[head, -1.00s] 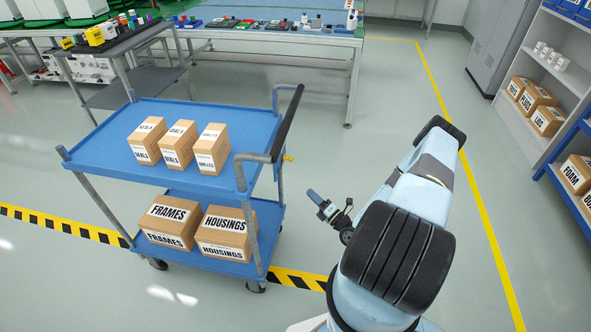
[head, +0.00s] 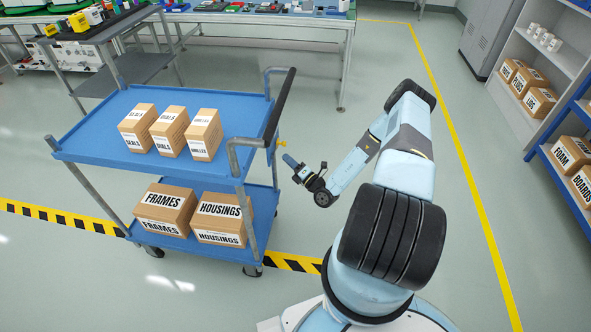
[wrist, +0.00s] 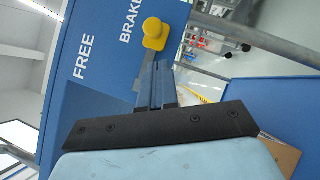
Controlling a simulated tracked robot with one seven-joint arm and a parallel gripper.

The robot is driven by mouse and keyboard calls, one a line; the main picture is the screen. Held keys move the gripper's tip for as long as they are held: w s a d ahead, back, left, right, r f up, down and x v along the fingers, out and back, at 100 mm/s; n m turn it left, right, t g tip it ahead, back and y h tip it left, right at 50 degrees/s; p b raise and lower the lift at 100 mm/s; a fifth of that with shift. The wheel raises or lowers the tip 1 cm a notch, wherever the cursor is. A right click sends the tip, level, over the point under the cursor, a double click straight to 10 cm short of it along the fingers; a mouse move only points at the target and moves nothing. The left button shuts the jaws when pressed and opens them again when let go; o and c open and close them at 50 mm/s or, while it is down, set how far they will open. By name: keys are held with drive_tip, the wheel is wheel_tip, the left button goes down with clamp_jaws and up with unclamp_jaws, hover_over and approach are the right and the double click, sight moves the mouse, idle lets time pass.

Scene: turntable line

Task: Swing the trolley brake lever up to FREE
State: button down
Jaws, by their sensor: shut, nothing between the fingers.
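The blue trolley (head: 105,140) stands left of my arm. Its brake lever's yellow knob (head: 281,143) shows at the trolley's right side, by the black handle. In the wrist view the yellow knob (wrist: 155,34) sits beside the white word BRAKE (wrist: 130,25). The word FREE (wrist: 83,58) is farther left on the blue panel (wrist: 75,100). The lever's grey arm runs down from the knob, partly hidden by my fingers. My gripper (head: 287,159) is shut and empty, just below the knob in the head view. In the wrist view its fingertips (wrist: 163,65) are close to the knob; contact cannot be told.
Cardboard boxes stand on both trolley shelves, including the HOUSINGS box (head: 221,215). A black push handle (head: 280,105) rises close to my gripper. A workbench (head: 250,22) is behind, and a shelf rack (head: 545,60) stands at right.

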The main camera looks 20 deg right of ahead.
drive_tip(key=shift+w+d+r, duration=0.25)
drive_tip(key=shift+w+r, duration=0.1)
drive_tip(key=shift+w, duration=0.25)
drive_tip(key=shift+w+d+r, duration=0.25)
drive_tip(key=shift+w+r, duration=0.1)
drive_tip(key=shift+w, duration=0.25)
drive_tip(key=shift+a, duration=0.15)
drive_tip(key=shift+w+d+r+n+y, duration=0.15)
drive_tip(key=shift+d+n+y, duration=0.1)
drive_tip(key=shift+n+y, duration=0.3)
